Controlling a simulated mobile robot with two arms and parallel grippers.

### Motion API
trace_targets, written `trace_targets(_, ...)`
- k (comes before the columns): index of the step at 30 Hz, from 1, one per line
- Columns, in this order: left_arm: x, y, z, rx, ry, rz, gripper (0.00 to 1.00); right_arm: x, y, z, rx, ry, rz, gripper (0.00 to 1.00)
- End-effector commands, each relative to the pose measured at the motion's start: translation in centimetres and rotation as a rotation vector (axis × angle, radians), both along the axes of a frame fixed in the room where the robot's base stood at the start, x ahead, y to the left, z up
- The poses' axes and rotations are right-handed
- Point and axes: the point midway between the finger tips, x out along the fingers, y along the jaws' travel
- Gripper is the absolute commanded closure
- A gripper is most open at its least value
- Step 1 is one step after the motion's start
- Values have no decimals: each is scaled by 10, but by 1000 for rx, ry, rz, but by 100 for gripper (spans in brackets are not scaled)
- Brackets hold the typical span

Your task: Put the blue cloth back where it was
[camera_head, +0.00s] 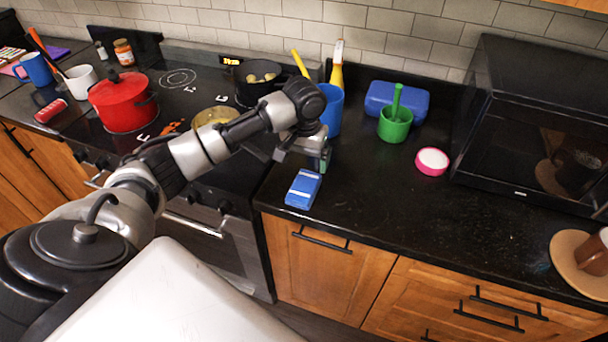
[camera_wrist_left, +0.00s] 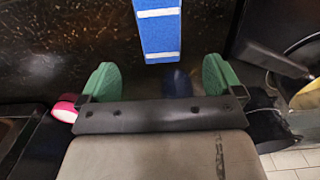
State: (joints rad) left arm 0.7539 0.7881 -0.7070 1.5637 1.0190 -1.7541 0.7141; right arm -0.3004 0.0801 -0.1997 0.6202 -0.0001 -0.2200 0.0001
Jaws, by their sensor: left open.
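The blue cloth (camera_head: 303,188), a folded block with white stripes, lies on the dark counter near its front edge, just right of the stove. My left gripper (camera_head: 318,160) is open and empty, above and behind the cloth. In the left wrist view the cloth (camera_wrist_left: 158,38) shows at the top, beyond the gap between the green fingertips (camera_wrist_left: 158,78); the fingers do not appear to touch it. My right gripper is not in view.
A blue cup (camera_head: 331,112) with utensils stands close behind my left gripper. A green mortar (camera_head: 394,124), blue box (camera_head: 380,98) and pink-rimmed bowl (camera_head: 432,161) stand to the right. The stove holds a red pot (camera_head: 122,104). Counter right of the cloth is clear.

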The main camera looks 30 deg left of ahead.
Motion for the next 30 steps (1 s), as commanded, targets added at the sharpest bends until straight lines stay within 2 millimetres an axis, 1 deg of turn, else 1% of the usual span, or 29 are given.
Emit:
trace_targets(1, 1, 0, 8, 0, -3, -1, 5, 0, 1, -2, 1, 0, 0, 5)
trace_targets(3, 1, 0, 18, -1, -1, 1, 5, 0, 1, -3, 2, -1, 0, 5)
trace_targets(6, 0, 0, 26, 0, -1, 1, 5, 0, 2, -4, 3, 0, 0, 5)
trace_targets(11, 0, 0, 31, 0, 1, 1, 5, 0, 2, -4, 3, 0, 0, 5)
trace_targets(25, 0, -1, 30, 0, 1, -2, 5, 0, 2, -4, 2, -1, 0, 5)
trace_targets(28, -5, -10, 19, -4, 0, -36, 5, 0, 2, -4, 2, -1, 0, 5)
trace_targets(29, -8, -16, 14, -6, -2, -56, 5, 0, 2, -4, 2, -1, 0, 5)
trace_targets(30, -14, -26, 3, -10, -5, -90, 5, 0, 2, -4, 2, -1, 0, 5)
